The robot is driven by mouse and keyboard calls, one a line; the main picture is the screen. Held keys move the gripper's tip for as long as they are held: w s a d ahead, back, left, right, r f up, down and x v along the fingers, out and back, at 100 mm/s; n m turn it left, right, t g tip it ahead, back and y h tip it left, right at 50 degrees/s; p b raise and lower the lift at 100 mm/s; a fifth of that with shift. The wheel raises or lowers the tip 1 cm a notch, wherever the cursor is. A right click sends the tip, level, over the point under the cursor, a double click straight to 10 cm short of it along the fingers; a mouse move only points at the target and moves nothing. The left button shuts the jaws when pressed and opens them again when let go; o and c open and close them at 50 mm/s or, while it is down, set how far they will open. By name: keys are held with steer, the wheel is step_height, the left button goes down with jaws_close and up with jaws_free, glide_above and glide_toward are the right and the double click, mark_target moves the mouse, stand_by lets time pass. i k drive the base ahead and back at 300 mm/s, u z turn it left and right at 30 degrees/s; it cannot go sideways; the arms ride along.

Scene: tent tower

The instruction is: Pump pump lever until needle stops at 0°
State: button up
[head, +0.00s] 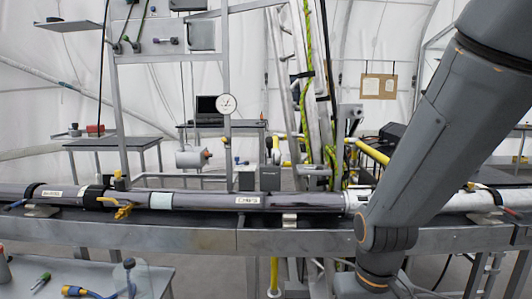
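A round white dial gauge (227,103) is fixed to a grey metal post near the picture's middle. A thin dark needle shows on its face, but the scale is too small to read. I cannot pick out the pump lever with certainty. My arm rises along the right side and leaves the picture at the top right. My gripper is out of view.
A long dark and white pipe (300,202) lies across a grey bench rail (190,238). A yellow valve handle (122,211) is on its left part. A small table (80,276) with tools is at the lower left. Metal posts and a green-yellow hose (311,50) stand behind the pipe.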

mark_target(268, 140)
steer(key=z, duration=0.45)
steer(key=k, duration=0.15)
steer(key=u, duration=1.45)
steer(key=i, duration=1.2)
steer(key=z, duration=0.6)
